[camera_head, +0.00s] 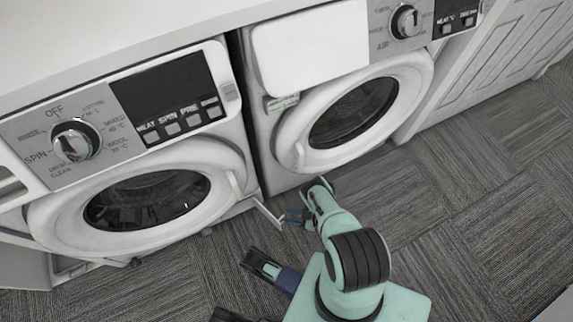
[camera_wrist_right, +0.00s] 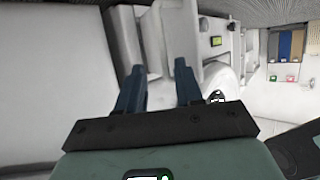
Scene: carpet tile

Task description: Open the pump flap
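The pump flap (camera_head: 267,213) is a small white panel low at the right front corner of the left washing machine (camera_head: 236,178). It stands swung out from the machine's front. My right gripper (camera_head: 288,217), with blue fingers, is beside the flap's outer end. In the right wrist view the gripper (camera_wrist_right: 159,66) has its fingers apart. White panel edges show beyond and between them, one likely the flap (camera_wrist_right: 186,78); contact cannot be told. Dark parts with a blue piece, probably my left gripper (camera_head: 262,266), show at the bottom, partly cut off.
A second white machine (camera_head: 275,140) with a round door stands to the right, across a narrow dark gap. A white louvred panel (camera_head: 495,75) is farther right. The grey carpet (camera_head: 460,210) is clear at the right.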

